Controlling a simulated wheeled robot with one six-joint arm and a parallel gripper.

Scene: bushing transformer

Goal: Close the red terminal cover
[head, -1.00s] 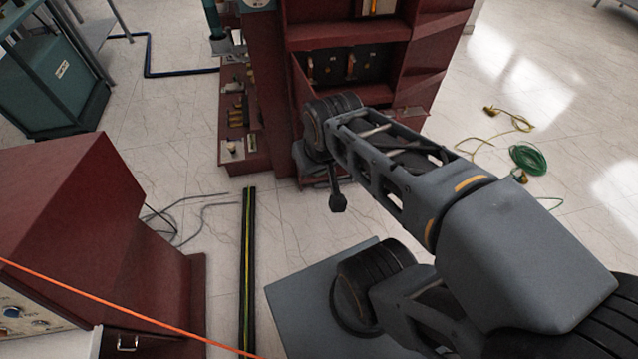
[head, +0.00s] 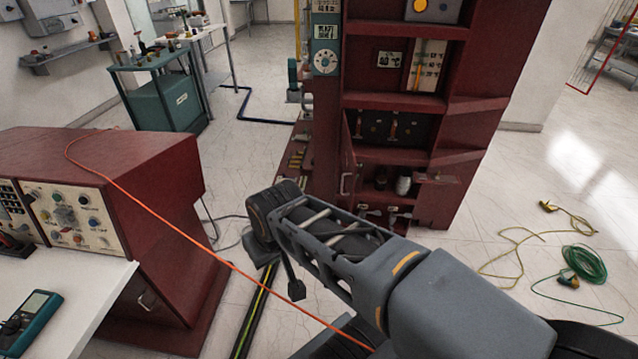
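A tall dark red cabinet (head: 438,120) stands right of centre in the head view. A narrow red door-like panel with a pale handle (head: 347,168) stands out from its lower left side and looks swung open. I cannot tell for certain whether this panel is the red terminal cover. My arm reaches from the lower right toward the cabinet's front left. A small dark end piece (head: 295,288), probably my gripper, hangs below the arm's far end, apart from the cabinet. Its fingers are too small and dark to tell open from shut.
A red control console (head: 150,190) and a white table (head: 75,290) with a teal meter (head: 28,322) are at left. A green cable coil (head: 583,263) lies on the right floor. Open floor lies right of the cabinet.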

